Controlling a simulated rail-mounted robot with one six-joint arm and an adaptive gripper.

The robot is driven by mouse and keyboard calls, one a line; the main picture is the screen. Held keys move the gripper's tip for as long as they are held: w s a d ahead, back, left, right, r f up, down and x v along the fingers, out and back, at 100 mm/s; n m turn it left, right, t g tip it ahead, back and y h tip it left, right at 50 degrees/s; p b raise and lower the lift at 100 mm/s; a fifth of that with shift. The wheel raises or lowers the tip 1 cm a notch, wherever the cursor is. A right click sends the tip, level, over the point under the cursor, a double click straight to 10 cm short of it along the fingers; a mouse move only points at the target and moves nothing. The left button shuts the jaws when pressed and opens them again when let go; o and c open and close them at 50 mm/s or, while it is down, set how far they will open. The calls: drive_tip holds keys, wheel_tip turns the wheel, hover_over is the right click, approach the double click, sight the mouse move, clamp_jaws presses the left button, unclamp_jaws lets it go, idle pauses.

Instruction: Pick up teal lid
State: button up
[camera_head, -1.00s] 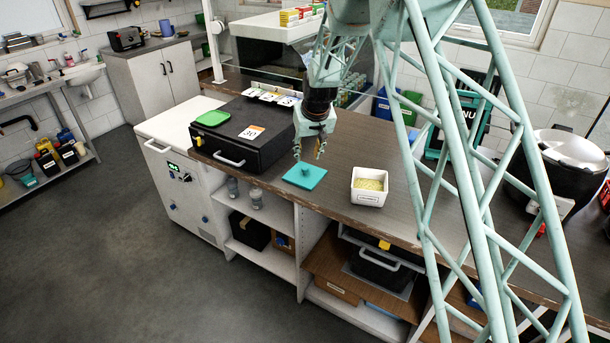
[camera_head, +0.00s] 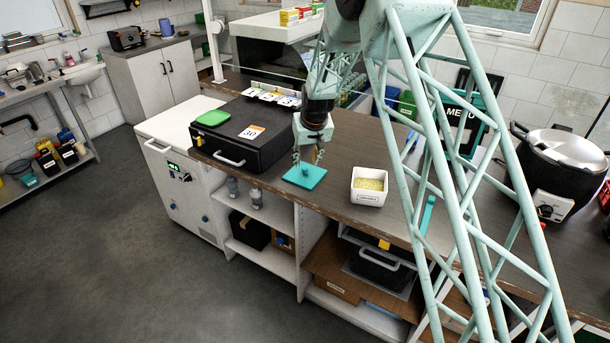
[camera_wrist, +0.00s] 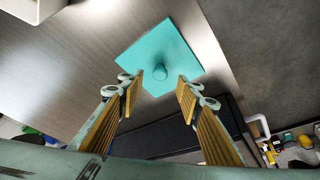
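The teal lid (camera_head: 305,177) is a flat square with a small round knob, lying on the brown counter. It also shows in the wrist view (camera_wrist: 172,45), with its knob near the plate's middle. My gripper (camera_head: 309,157) is just above the lid in the head view. In the wrist view my gripper (camera_wrist: 160,90) is open and empty, its two yellow-padded fingers apart below the knob in the picture. The knob lies ahead of the gap between the fingertips, and neither finger appears to touch it.
A white tub of yellowish food (camera_head: 369,187) stands right of the lid. A black case (camera_head: 244,135) with a green lid (camera_head: 212,118) on top stands to the left. The counter's front edge (camera_head: 345,214) is close by. A large pot (camera_head: 555,165) stands far right.

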sight(305, 168)
drive_tip(key=shift+f, duration=0.1)
drive_tip(key=shift+p+x, duration=0.35)
drive_tip(key=shift+x, duration=2.1)
drive_tip(key=c, duration=0.8)
